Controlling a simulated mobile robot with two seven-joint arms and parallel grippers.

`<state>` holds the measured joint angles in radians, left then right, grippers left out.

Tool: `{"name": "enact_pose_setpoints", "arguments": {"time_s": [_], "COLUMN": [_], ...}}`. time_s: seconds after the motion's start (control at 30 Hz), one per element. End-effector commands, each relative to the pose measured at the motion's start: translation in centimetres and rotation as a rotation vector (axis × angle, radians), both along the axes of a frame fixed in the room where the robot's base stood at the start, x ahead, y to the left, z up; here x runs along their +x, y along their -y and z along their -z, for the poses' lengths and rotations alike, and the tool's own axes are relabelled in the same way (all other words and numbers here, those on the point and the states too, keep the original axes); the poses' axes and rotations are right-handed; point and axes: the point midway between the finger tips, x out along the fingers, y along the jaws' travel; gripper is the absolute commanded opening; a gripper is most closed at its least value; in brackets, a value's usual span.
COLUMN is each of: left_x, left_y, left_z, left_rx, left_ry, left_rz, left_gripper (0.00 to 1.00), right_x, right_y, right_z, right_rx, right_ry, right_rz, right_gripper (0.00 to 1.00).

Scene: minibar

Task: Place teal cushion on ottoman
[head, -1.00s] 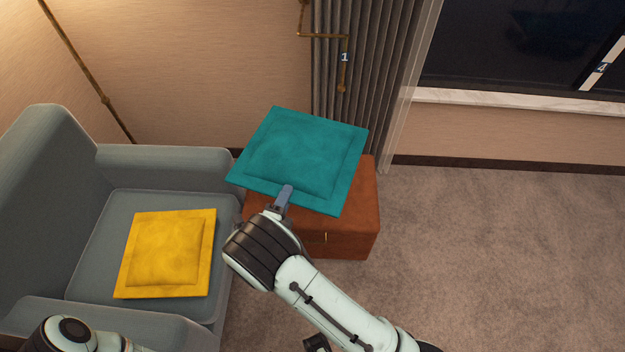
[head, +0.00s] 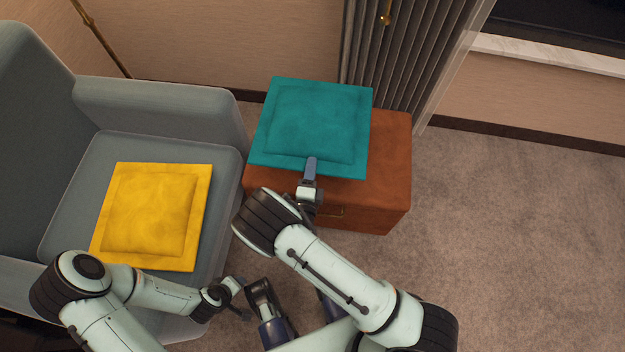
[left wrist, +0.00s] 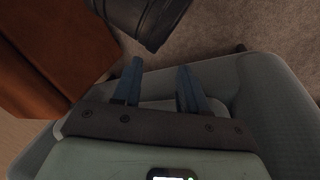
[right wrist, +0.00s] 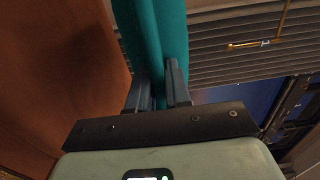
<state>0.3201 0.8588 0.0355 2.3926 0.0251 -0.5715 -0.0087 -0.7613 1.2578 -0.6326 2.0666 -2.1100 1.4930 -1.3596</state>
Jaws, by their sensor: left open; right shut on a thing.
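The teal cushion (head: 311,122) is over the back left part of the brown ottoman (head: 385,170) in the head view, its left edge reaching past the ottoman's side. My right gripper (head: 311,168) is shut on the cushion's near edge. In the right wrist view the fingers (right wrist: 158,82) pinch the cushion (right wrist: 160,40), with the ottoman (right wrist: 60,70) close beside it. I cannot tell whether cushion and ottoman touch. My left gripper (left wrist: 158,75) is open and empty in the left wrist view, with the ottoman (left wrist: 60,50) to the left.
A grey armchair (head: 165,110) with a yellow cushion (head: 155,215) on its seat stands left of the ottoman. A grey curtain (head: 400,60) and the wall are behind. Carpet (head: 520,220) to the right is clear.

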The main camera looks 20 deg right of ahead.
Motion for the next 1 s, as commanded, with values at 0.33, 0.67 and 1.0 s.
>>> {"name": "enact_pose_setpoints", "arguments": {"time_s": [0.33, 0.67, 1.0], "left_x": [0.5, -2.0, -2.9], "left_y": [-1.5, -1.8, -1.9], "left_z": [3.5, 5.8, 6.2], "left_rx": [0.029, 0.023, 0.022], "left_ry": [-0.003, -0.087, -0.118], "left_rz": [-0.026, -0.028, -0.030], "left_gripper": [0.43, 0.43, 0.43], "right_x": [0.0, 0.0, 0.0], "right_y": [0.0, 0.1, 0.0], "right_z": [7.0, 10.5, 11.5], "right_rx": [0.000, 0.000, 0.000], "right_ry": [0.002, 0.001, 0.002], "right_rz": [0.001, 0.002, 0.001], "right_gripper": [0.00, 0.00, 0.00]}}
